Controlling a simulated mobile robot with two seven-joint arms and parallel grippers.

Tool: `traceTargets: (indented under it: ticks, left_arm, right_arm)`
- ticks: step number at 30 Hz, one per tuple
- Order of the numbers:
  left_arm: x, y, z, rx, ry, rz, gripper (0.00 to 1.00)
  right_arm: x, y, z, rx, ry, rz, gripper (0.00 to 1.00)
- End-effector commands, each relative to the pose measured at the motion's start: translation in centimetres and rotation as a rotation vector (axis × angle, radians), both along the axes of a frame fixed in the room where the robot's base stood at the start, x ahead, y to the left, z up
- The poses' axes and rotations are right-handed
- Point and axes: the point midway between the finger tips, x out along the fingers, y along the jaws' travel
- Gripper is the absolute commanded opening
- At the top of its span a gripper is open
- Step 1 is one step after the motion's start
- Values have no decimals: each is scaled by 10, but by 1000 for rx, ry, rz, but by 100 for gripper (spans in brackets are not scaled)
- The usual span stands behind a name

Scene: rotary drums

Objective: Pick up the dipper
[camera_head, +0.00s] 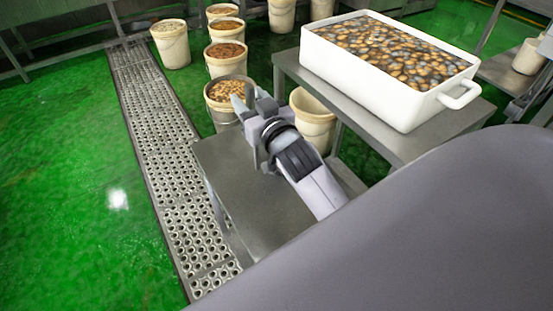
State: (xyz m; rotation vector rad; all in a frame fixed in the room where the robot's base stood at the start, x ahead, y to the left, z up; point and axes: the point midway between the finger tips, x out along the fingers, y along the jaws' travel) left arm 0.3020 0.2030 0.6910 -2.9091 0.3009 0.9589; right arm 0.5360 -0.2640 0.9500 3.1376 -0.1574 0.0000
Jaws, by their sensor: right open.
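My right gripper (250,104) is in the middle of the view, above the far end of a low steel table (246,204). Its fingers are apart and point away toward a bucket of tan pieces (233,88). I see nothing held between them. I cannot make out a dipper; the gripper hides part of the bucket and the table's far edge. My left gripper is not in view.
A white handled tub (372,88) full of brown and grey pieces stands on a higher steel table (345,112) at right. Several buckets stand behind, including an apparently empty one (313,134). A perforated drain strip (160,130) crosses the open green floor.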

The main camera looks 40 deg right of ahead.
Motion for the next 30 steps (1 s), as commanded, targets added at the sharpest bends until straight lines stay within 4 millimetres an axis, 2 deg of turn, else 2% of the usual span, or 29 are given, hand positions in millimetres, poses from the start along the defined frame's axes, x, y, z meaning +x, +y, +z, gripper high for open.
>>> traceTargets:
  ticks: [1, 2, 3, 6, 15, 20, 26, 30]
  left_arm:
    - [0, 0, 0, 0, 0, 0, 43]
    - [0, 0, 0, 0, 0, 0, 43]
    - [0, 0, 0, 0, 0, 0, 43]
    - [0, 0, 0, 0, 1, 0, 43]
    - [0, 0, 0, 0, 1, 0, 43]
    - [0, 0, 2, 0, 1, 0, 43]
    - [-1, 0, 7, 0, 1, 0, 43]
    - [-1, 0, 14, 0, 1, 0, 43]
  right_arm:
    - [0, 0, 0, 0, 0, 0, 47]
    - [0, 0, 0, 0, 0, 0, 40]
    - [0, 0, 0, 0, 0, 0, 27]
    - [0, 0, 0, 0, 0, 0, 0]
    - [0, 0, 1, 0, -1, 0, 0]
    - [0, 0, 10, 0, -4, 0, 0]
    - [0, 0, 40, -3, -8, 0, 0]
    - [0, 0, 77, -1, -10, 0, 0]
